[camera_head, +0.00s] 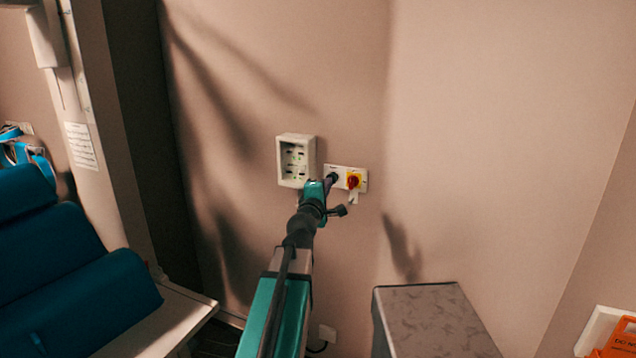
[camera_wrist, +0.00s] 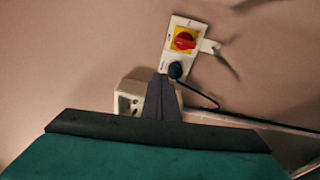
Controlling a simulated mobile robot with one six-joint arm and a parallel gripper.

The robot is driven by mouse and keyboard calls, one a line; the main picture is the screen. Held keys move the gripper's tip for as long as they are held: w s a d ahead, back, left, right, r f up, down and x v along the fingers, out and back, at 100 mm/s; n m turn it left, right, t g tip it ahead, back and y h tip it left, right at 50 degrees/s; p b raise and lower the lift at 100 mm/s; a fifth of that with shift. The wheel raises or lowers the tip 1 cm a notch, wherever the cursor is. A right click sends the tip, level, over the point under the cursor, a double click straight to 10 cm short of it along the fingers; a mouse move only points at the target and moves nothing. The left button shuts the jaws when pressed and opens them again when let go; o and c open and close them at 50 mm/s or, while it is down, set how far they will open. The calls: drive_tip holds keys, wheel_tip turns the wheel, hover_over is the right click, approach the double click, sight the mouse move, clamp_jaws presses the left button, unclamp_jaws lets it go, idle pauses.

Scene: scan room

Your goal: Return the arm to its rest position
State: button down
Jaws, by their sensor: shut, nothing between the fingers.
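My arm (camera_head: 268,310) reaches forward and up from the bottom of the head view toward the wall. My gripper (camera_head: 328,184) is at its far end, small and partly hidden by the wrist, in front of a wall switch plate (camera_head: 343,172). In the wrist view, the dark fingers of my gripper (camera_wrist: 161,80) are together and hold nothing. Their tips appear just below and left of a black round knob (camera_wrist: 175,70) on the plate. I cannot tell whether they touch it. A red rotary switch on a yellow square (camera_wrist: 184,40) sits beside the knob.
A white wall box with sockets (camera_head: 283,162) is left of the plate. A grey box-like stand (camera_head: 428,318) is at lower right. A blue padded seat (camera_head: 75,295) is at left, and an orange item (camera_head: 617,345) is at the right corner. The wall right of the plate is bare.

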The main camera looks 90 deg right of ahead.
drive_tip(key=shift+s+a, duration=0.2)
idle(0.5)
